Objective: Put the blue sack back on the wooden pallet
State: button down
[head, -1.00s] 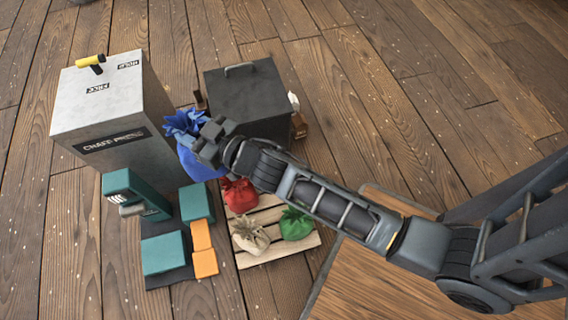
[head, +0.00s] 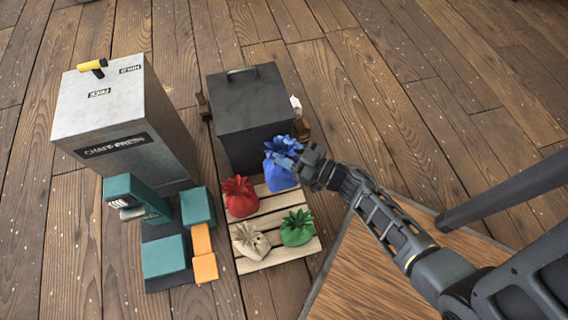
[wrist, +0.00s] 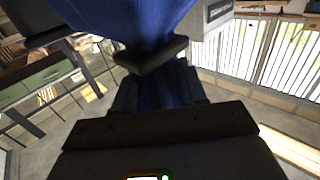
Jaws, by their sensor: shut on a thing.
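The blue sack (head: 282,174) is at the back right corner of the wooden pallet (head: 261,228) in the head view. My gripper (head: 298,156) is shut on its gathered top, from the right. The sack is upright over the pallet; I cannot tell whether its base touches the slats. In the wrist view the blue cloth (wrist: 125,18) fills the top middle between the jaws. A red sack (head: 240,197), a beige sack (head: 250,240) and a green sack (head: 297,228) stand on the pallet.
A black bin (head: 250,115) stands just behind the pallet. The grey chaff press (head: 125,120) stands at the left. A teal machine with orange blocks (head: 165,232) lies left of the pallet. A wooden surface (head: 370,265) is at the right.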

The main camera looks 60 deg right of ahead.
aim_at(284, 175)
jog(key=f+b, duration=0.2)
jog(key=f, duration=0.1)
jog(key=f+b, duration=0.1)
jog(key=shift+s+f, duration=0.25)
jog(key=shift+f, duration=0.05)
notch_tip(284, 175, down, 10)
jog(key=b, duration=0.6)
jog(key=shift+f+b, duration=0.15)
jog(key=shift+b, duration=0.2)
jog(key=c, duration=0.6)
grip_release()
jog(key=shift+f, duration=0.1)
